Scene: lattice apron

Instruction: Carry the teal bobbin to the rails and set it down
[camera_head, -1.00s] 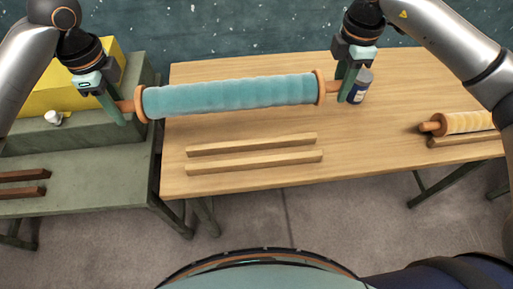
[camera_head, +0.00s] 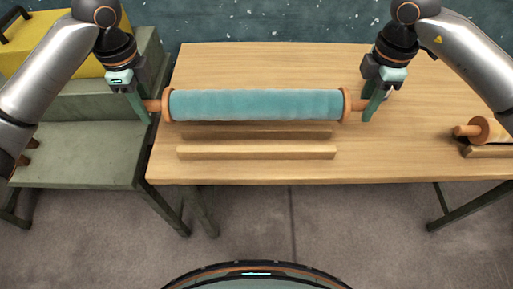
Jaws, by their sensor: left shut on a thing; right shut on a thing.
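The teal bobbin (camera_head: 255,105) is a long teal roll with orange end discs and short orange end pegs. It hangs level in front of me, held between both grippers. My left gripper (camera_head: 147,108) is shut on its left peg. My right gripper (camera_head: 368,107) is shut on its right peg. Two parallel wooden rails lie on the wooden table, the near rail (camera_head: 256,152) in full view and the far rail (camera_head: 300,134) partly hidden behind the bobbin. The bobbin appears above the far rail in the picture; the gap beneath it is hard to tell.
A green table (camera_head: 85,155) with a yellow case (camera_head: 60,45) stands at the left. Dark rails show partly behind my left arm. The table's middle right is clear.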

